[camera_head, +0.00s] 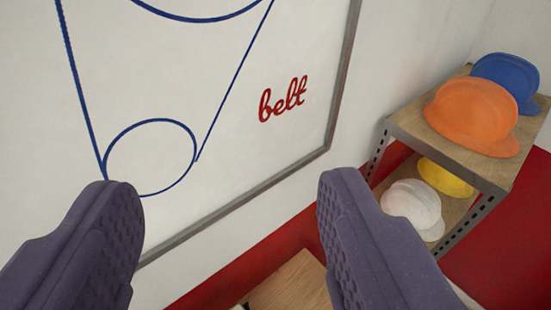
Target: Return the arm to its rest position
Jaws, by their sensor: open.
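My gripper (228,190) shows at the bottom of the head camera view. Its two dark purple-grey textured fingers stand wide apart, with nothing between them. Behind them is a whiteboard (215,95) on the wall, with a blue drawing of two circles joined by lines and the red word "belt". The fingers overlap the board's lower part in the picture; how far they are from it is hard to tell. The rest of my arm is out of view.
A metal-legged shelf (420,128) stands at the right. An orange helmet (472,115) and a blue helmet (508,80) sit on top. A white helmet (412,205) and a yellow helmet (445,178) are below. A wooden surface (292,285) shows at the bottom, partly hidden.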

